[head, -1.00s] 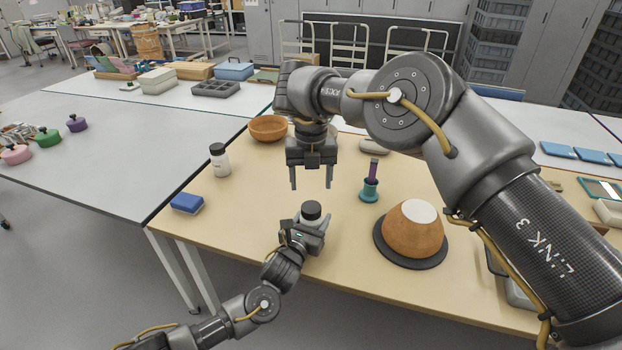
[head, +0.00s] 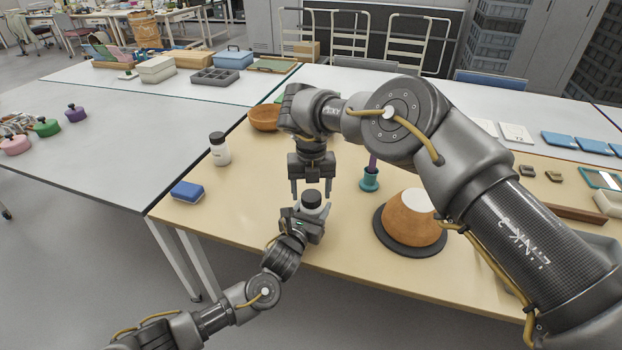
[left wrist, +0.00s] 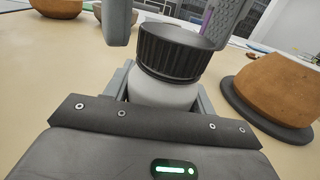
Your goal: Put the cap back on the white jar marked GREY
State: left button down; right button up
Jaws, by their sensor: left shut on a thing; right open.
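A white jar with a black ribbed cap (head: 311,197) is held upright over the near part of the table. My left gripper (head: 302,222) is shut on this jar's body (left wrist: 165,94). In the left wrist view the cap (left wrist: 175,53) sits over the jar's mouth; I cannot tell whether it is fully seated. My right gripper (head: 311,188) is open and points down, its two fingers close to the cap, on either side of it in the head view. In the left wrist view its fingers show behind the cap. The held jar's label is not readable.
Another white jar with a dark cap (head: 219,149) stands at left, near a blue block (head: 187,192). An orange bowl (head: 263,118) is behind. A teal holder (head: 370,180) and an upturned bowl (head: 411,215) on a dark disc stand right. Table between jar and block is clear.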

jog(key=shift+f, duration=0.45)
jog(key=c, duration=1)
jog(key=o, duration=1.1)
jog(key=shift+o, duration=0.2)
notch_tip(320, 180, up, 12)
